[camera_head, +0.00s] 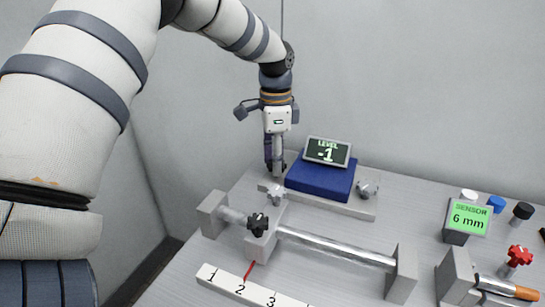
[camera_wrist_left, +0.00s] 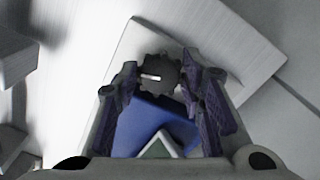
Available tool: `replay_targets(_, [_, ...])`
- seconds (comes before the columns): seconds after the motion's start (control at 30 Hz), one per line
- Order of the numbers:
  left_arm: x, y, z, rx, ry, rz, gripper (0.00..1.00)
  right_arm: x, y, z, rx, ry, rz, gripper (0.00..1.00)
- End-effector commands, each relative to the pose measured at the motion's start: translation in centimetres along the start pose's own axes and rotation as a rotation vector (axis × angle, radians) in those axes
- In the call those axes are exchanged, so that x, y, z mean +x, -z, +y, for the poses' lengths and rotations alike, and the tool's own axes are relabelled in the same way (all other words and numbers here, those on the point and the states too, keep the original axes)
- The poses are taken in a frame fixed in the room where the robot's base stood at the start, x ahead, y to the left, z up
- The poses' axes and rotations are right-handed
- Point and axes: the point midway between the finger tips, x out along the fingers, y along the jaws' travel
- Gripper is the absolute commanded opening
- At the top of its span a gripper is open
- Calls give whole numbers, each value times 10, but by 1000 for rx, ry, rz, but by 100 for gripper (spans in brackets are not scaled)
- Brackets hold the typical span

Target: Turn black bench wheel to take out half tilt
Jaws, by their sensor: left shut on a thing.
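My left gripper (camera_head: 275,168) points straight down at the back left of the bench, beside the blue block (camera_head: 322,182). In the left wrist view, the black bench wheel (camera_wrist_left: 160,72), toothed and with a white mark on its top, sits between the fingertips (camera_wrist_left: 163,78), and the gripper is shut on it. In the head view the wheel is mostly hidden by the fingers. A level display (camera_head: 328,152) on the blue block reads -1. My right gripper is not in view.
A metal rail (camera_head: 335,248) carries a slider with a black knob (camera_head: 258,224) in front of the gripper. A numbered scale (camera_head: 250,289) lies nearer. A sensor display (camera_head: 467,217) reads 6 mm. A red knob (camera_head: 519,255) and several small caps stand at right. Grey walls are close behind.

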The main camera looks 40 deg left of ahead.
Motion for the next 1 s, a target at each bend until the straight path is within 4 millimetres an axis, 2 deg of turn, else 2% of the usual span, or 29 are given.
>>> replay_targets(0.27, [-1, 0, 0, -23, 0, 1, 8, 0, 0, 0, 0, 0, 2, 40])
replay_targets(0.3, [-1, 0, 0, -23, 0, 1, 45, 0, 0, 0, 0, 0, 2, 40])
replay_targets(0.37, [-1, 0, 0, -22, 0, 1, 56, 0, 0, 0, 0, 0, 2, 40])
replay_targets(0.63, [-1, 0, 0, -22, 0, 0, 56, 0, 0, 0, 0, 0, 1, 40])
replay_targets(0.7, [-6, 0, 0, -22, 1, 1, 56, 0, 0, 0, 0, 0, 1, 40])
replay_targets(0.77, [-16, 1, -1, -22, 4, 3, 56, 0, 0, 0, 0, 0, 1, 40])
replay_targets(1.0, [-81, 0, -1, -23, 5, 3, 56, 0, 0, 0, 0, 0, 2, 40])
